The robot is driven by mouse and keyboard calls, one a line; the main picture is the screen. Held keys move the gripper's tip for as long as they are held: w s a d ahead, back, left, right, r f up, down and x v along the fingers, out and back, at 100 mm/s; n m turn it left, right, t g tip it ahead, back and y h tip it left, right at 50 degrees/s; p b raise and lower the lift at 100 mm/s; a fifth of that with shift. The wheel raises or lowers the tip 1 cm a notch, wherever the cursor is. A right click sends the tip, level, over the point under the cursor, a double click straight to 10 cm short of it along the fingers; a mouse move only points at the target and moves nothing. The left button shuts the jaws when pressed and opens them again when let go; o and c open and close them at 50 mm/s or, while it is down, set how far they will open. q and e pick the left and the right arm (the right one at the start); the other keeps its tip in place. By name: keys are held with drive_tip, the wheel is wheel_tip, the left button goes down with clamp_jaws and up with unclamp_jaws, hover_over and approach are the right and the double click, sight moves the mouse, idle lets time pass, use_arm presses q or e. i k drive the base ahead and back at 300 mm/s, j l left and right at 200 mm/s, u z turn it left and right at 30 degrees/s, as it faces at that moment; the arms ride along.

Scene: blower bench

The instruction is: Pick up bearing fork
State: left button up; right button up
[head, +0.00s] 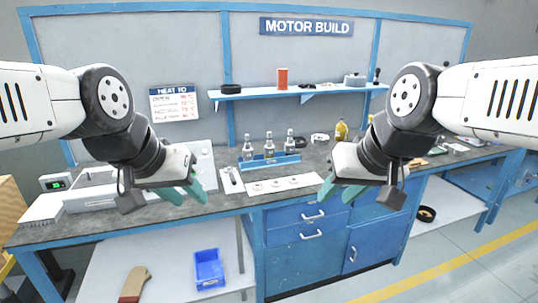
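My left gripper (186,192) has teal fingers that stand apart with nothing visible between them; it hovers over the bench front, left of centre. My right gripper (339,192) also has its teal fingers apart and looks empty, near the bench's front edge. A small slim tool (232,177) lies on the bench between the grippers, nearer the left one; it may be the bearing fork, but it is too small to tell. A white mat (258,190) with several small ring-like parts lies to its right. Neither gripper touches these things.
A blue rack (271,161) holding several upright metal-topped tools stands behind the mat. A yellow bottle (341,130) stands at the back right. A grey device with a green display (54,183) is at far left. A blue bin (208,268) sits on the lower shelf.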

sight(233, 178)
drive_tip(key=i+l+u, duration=0.1)
drive_tip(key=i+l, duration=1.15)
